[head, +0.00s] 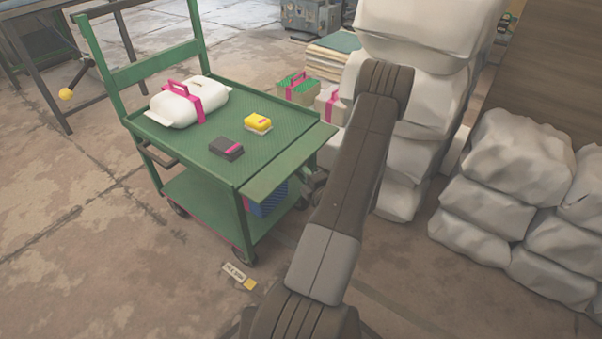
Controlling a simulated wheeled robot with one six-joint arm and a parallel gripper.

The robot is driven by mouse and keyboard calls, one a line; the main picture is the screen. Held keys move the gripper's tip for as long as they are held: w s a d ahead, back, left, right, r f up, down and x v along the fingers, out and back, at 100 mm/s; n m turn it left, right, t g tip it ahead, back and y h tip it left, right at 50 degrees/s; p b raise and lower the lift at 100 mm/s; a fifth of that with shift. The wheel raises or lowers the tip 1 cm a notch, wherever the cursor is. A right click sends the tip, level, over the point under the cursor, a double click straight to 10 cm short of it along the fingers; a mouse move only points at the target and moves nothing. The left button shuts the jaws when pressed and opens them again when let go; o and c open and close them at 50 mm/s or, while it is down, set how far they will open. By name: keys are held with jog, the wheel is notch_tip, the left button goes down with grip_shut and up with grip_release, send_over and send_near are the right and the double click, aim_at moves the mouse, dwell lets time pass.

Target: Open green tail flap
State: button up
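The green cart (197,140) stands left of centre, with an upper deck and a lower shelf. The green tail flap (288,163) is the plain green panel along the deck's right end. It shows as a broad strip reaching out from that end, and its exact tilt is hard to tell. A dark line separates it from the deck. My gripper is not in view; only my brown and grey arm shows, rising right of the flap. No contact between the arm and the flap is visible.
A white case (180,105), a yellow box (257,123) and a dark box (226,148) sit on the deck. A blue crate (264,200) is below the flap. White sacks (520,160) are piled at right. Floor at front left is mostly clear.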

jog(key=shift+w+a, duration=0.25)
jog(key=shift+w, duration=0.1)
jog(key=shift+c, duration=0.5)
grip_shut()
jog(key=p, duration=0.2)
jog(key=r+g+h+p, duration=0.1)
jog(key=p, duration=0.1)
jog(key=shift+s+d+r+n, duration=0.2)
jog(key=shift+r+n, duration=0.05)
jog(key=shift+n, duration=0.05)
jog(key=shift+f, duration=0.1)
